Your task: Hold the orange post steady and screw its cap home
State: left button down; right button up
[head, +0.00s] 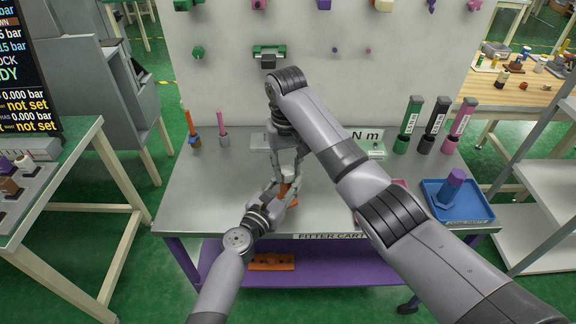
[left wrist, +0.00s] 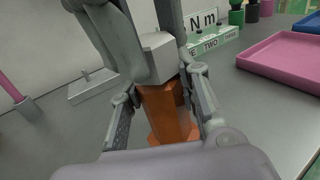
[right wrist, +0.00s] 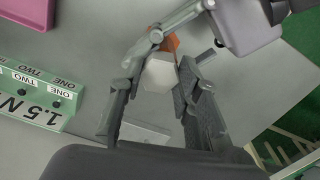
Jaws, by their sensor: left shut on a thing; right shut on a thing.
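The orange post (left wrist: 168,112) stands upright on its orange foot on the grey cart top. It shows small in the head view (head: 287,194). My left gripper (head: 281,197) is shut around the post from the near side, one finger on each flank. A pale grey six-sided cap (right wrist: 160,76) sits at the top of the post, seen also in the left wrist view (left wrist: 160,55). My right gripper (head: 286,174) comes from above and is shut on the cap. I cannot tell how far down the thread the cap is.
A green block (right wrist: 38,95) marked with numbers and a pink tray (left wrist: 283,60) lie near the post. A blue tray (head: 440,211) holds a blue and purple part at right. Green, black and pink columns (head: 409,126) stand behind. A pegboard (head: 330,80) rises behind the cart.

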jog(key=m, duration=0.7)
jog(key=shift+a, duration=0.2)
jog(key=m, duration=0.7)
jog(key=shift+w+m, duration=0.1)
jog(key=shift+m, duration=0.3)
jog(key=shift+d, duration=0.1)
jog(key=o, duration=0.9)
jog(key=shift+o, duration=0.2)
jog(key=shift+r, duration=2.25)
